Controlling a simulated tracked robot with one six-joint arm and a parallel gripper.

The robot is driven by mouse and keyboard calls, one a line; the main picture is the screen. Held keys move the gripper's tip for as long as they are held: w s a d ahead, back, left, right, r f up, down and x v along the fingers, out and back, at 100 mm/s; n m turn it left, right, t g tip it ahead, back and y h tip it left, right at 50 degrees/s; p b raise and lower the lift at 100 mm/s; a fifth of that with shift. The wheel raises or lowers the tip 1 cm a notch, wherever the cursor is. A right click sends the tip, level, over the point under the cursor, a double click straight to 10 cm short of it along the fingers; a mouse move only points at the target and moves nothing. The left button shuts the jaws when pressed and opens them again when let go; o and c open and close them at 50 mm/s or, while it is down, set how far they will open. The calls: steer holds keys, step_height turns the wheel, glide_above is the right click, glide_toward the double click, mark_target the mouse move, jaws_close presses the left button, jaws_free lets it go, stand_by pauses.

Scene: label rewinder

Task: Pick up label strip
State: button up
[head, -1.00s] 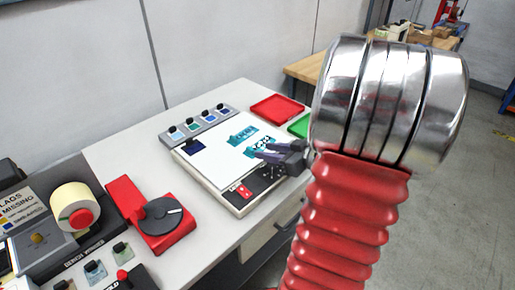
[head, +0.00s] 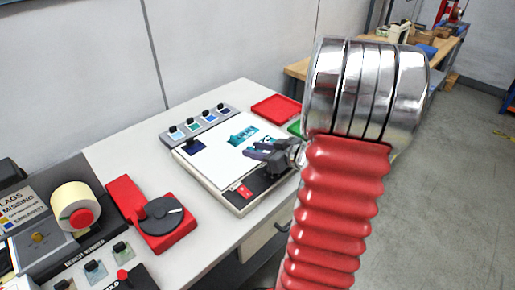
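A white panel (head: 215,160) lies on the bench in a pale frame. On it is a teal printed strip (head: 243,134), which I take for a label strip. A second teal and dark printed piece (head: 268,139) lies to its right, partly covered by my gripper. My gripper (head: 250,151) is over the right part of the panel, its dark fingers pointing left. The fingers look parted, with nothing visible between them. I cannot tell its height above the panel or whether it touches the second piece.
A row of stamps (head: 200,124) stands behind the panel. A red tray (head: 276,108) and a partly hidden green tray (head: 294,128) are at the back right. A red device with a dark dial (head: 163,216) and the bench rewinder with its roll (head: 75,206) are at the left.

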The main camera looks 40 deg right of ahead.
steer(key=shift+w+f, duration=0.15)
steer(key=shift+w, duration=0.15)
steer(key=shift+c, duration=0.4)
jaws_close()
